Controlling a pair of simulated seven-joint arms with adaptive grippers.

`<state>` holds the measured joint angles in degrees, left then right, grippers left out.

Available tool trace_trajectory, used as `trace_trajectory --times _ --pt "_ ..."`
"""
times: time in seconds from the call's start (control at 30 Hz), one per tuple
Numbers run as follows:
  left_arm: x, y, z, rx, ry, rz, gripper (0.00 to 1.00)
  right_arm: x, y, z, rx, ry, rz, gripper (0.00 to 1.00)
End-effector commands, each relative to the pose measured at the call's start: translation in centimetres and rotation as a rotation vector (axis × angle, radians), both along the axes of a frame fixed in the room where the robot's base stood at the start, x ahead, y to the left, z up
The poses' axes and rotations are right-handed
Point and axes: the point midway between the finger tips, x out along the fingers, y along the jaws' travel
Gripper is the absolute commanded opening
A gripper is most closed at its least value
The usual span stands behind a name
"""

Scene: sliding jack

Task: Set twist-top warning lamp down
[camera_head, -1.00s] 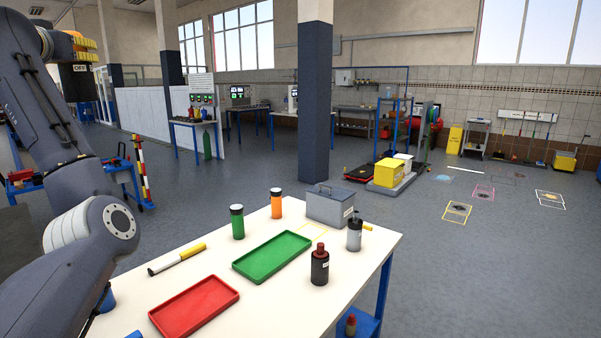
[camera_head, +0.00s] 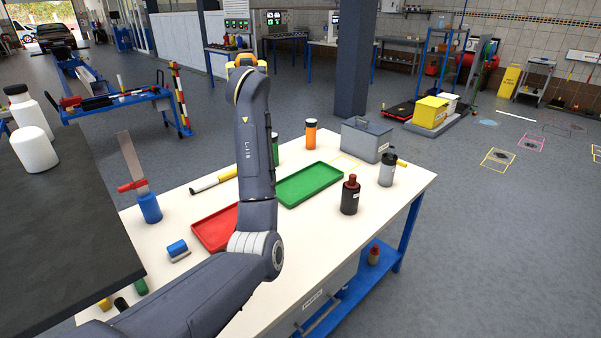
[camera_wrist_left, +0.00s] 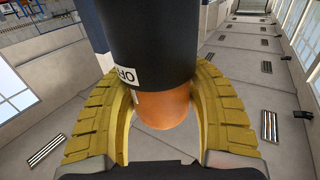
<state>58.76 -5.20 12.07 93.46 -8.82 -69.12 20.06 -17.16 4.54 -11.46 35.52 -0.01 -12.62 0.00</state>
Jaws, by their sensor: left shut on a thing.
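The warning lamp shows in the left wrist view with a black body (camera_wrist_left: 150,40), a white label reading "OFF" and an orange end (camera_wrist_left: 163,108). My left gripper (camera_wrist_left: 155,82) has its yellow ridged fingers around the lamp and is shut on it. In the head view my left gripper (camera_head: 246,61) is at the top of my raised arm, high above the white table (camera_head: 330,240). The lamp is hidden behind my arm in that view. My right gripper is not in view.
The table holds a red tray (camera_head: 212,230), a green tray (camera_head: 310,184), a grey box (camera_head: 367,139), an orange-bodied container (camera_head: 311,134), a dark red-capped bottle (camera_head: 350,195) and a grey canister (camera_head: 387,170). A dark surface (camera_head: 60,240) stands at left. The table's front right is clear.

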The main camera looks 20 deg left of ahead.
Motion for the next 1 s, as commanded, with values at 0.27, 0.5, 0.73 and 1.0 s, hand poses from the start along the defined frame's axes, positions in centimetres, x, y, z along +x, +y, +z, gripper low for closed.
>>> trace_trajectory --times 0.27,0.5,0.73,1.0 --pt "-1.9 -5.5 -9.8 0.003 0.005 0.010 0.02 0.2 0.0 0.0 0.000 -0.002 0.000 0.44" --pt "-4.8 -10.7 -17.5 0.002 0.003 -0.023 0.02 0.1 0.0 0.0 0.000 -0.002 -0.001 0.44" --pt "-7.6 -14.6 -22.6 0.000 0.002 -0.064 0.02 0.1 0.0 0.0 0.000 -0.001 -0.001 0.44" --pt "-9.3 -16.8 -25.3 0.000 0.001 -0.091 0.02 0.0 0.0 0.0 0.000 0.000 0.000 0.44"
